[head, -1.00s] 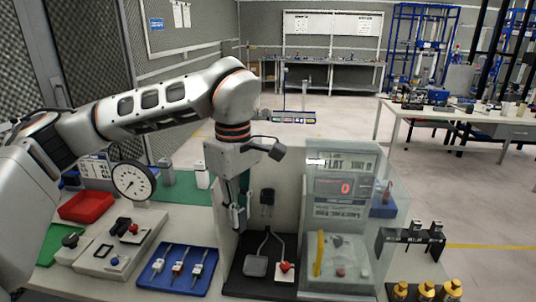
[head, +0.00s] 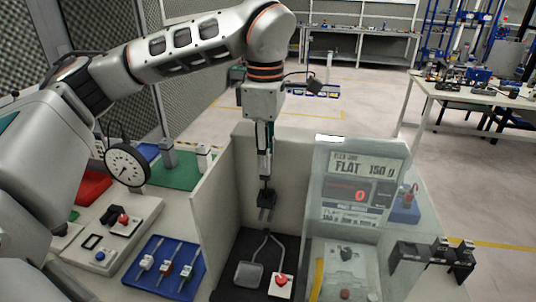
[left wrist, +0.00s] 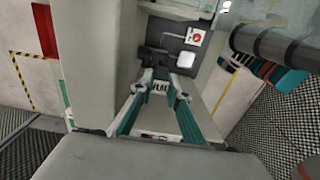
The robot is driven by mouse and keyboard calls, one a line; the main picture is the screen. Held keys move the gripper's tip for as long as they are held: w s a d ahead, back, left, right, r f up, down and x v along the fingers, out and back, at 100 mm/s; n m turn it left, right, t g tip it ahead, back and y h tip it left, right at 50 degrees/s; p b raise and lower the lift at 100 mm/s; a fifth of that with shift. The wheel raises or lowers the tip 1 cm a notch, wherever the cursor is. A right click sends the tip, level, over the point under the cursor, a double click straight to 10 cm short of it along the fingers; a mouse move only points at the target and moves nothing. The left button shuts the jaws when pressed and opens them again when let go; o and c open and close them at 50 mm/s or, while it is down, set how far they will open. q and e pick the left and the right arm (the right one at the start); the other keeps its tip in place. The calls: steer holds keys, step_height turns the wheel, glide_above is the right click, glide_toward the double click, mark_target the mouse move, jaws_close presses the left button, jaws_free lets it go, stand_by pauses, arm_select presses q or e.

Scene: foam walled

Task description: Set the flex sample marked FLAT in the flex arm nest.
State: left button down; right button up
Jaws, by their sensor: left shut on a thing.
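My left gripper (head: 265,172) points down inside the walled bench station. In the head view the sample is hard to tell from the fingers. A dark block (head: 266,199), seemingly part of the flex arm fixture, stands at or just below the fingertips. I cannot tell whether they touch. Which part is the nest is not clear. My right gripper is not in view.
Light panels (head: 221,190) wall the station at left and back. A clear-sided box (head: 335,230) with a display reading 0 stands at right. A grey pad (head: 248,275) and red button (head: 281,281) lie in front. A blue tray (head: 158,286) holds several slim pieces.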

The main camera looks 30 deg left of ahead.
arm_select(q)
steer(key=shift+f, duration=0.25)
step_height(320, 180, down, 2)
steer(key=shift+b, duration=0.5)
steer(key=shift+f+b, duration=0.3)
steer(key=shift+f, duration=0.7)
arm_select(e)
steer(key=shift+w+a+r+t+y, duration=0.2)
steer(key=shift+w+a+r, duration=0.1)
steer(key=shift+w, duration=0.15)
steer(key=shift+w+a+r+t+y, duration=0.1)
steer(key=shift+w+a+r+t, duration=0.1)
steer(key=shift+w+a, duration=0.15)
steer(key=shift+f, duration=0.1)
arm_select(q)
steer(key=shift+p, duration=0.35)
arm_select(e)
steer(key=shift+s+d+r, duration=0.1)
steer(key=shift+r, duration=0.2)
arm_select(q)
steer(key=shift+f+b, duration=0.7)
steer(key=shift+f, duration=0.6)
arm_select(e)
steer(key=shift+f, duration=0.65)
